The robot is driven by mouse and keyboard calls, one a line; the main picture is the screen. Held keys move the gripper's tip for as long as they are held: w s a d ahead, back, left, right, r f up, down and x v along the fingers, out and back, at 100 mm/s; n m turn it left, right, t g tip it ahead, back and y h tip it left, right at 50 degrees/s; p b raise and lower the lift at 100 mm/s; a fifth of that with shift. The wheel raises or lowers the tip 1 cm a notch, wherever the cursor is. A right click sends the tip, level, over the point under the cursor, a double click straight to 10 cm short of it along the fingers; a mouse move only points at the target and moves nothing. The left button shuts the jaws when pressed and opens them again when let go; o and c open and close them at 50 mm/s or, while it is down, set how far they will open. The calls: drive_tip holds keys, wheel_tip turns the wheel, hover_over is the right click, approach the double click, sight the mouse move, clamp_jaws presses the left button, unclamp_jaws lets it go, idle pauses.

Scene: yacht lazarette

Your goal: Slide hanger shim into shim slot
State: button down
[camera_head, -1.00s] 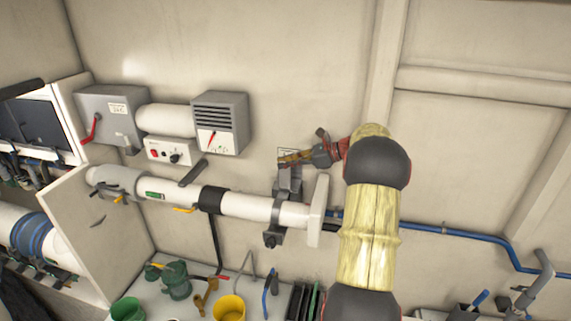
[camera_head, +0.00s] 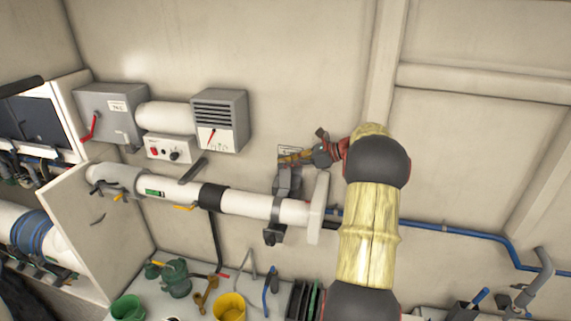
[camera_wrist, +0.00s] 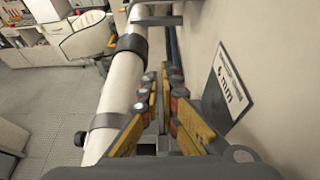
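My gripper (camera_wrist: 163,80) has orange-padded fingers. In the head view my gripper (camera_head: 292,158) is just above a grey hanger bracket (camera_head: 285,185), close to the wall. The bracket goes around a white pipe (camera_head: 256,206) near its right end flange (camera_head: 318,208). The pipe (camera_wrist: 122,84) runs left of the fingers in the wrist view. A placard reading "6 mm" (camera_wrist: 228,84) is on the wall to their right. I cannot make out the shim or its slot.
A grey heater box (camera_head: 220,122) and a switch panel (camera_head: 170,151) are on the wall to the left. Below the pipe, a bench holds a yellow cup (camera_head: 229,307), a green cup (camera_head: 128,309) and tools. A blue pipe (camera_head: 470,234) runs along the wall at right.

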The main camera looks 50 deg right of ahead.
drive_tip(key=shift+f+b, duration=1)
drive_tip(key=shift+f, duration=1.7)
drive_tip(key=c, duration=2.4)
unclamp_jaws()
drive_tip(key=o, duration=0.4)
drive_tip(key=shift+c, duration=0.2)
drive_tip(key=shift+o, duration=0.4)
drive_tip(key=v, duration=1.2)
drive_tip(key=shift+f, duration=0.15)
